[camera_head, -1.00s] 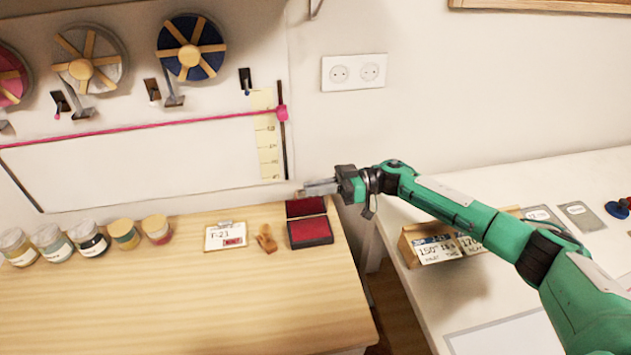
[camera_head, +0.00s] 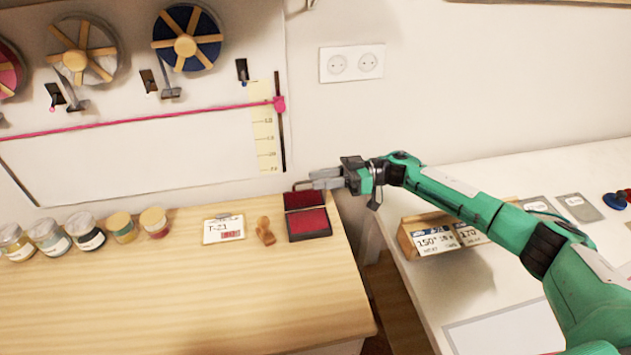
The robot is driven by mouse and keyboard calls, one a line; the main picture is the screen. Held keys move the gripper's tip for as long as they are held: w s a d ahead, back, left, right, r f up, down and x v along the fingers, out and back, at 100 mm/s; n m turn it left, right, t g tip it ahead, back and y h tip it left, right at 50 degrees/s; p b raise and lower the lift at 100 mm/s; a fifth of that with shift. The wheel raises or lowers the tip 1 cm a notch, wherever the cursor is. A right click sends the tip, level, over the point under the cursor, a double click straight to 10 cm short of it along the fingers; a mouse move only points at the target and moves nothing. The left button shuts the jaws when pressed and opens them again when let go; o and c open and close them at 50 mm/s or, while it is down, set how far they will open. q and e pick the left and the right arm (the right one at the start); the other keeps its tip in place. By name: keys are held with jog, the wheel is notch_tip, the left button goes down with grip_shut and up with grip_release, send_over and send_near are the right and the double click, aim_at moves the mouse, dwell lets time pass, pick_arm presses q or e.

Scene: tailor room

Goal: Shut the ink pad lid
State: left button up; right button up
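The ink pad (camera_head: 309,224) is a dark box with a red pad, near the back right corner of the wooden table. Its lid (camera_head: 304,200) stands open, raised at the back edge of the box, with its red inner face showing. My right gripper (camera_head: 314,180) is just above and behind the lid's top edge, its grey fingers pointing left. A thin pale bar shows by the fingertips and the lid's top. I cannot tell whether the fingers touch the lid or how far apart they are. My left gripper is not in view.
A wooden stamp (camera_head: 265,231) and a label card (camera_head: 223,229) lie left of the pad. Several jars (camera_head: 88,233) stand farther left. A gap separates the wooden table (camera_head: 180,300) from the white table (camera_head: 470,290). The wooden table's front is clear.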

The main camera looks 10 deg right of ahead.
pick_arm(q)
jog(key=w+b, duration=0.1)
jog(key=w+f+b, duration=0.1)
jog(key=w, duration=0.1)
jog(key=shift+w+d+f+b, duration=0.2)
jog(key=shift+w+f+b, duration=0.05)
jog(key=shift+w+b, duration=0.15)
pick_arm(e)
jog(key=d, duration=1.2)
jog(key=shift+s, duration=0.1)
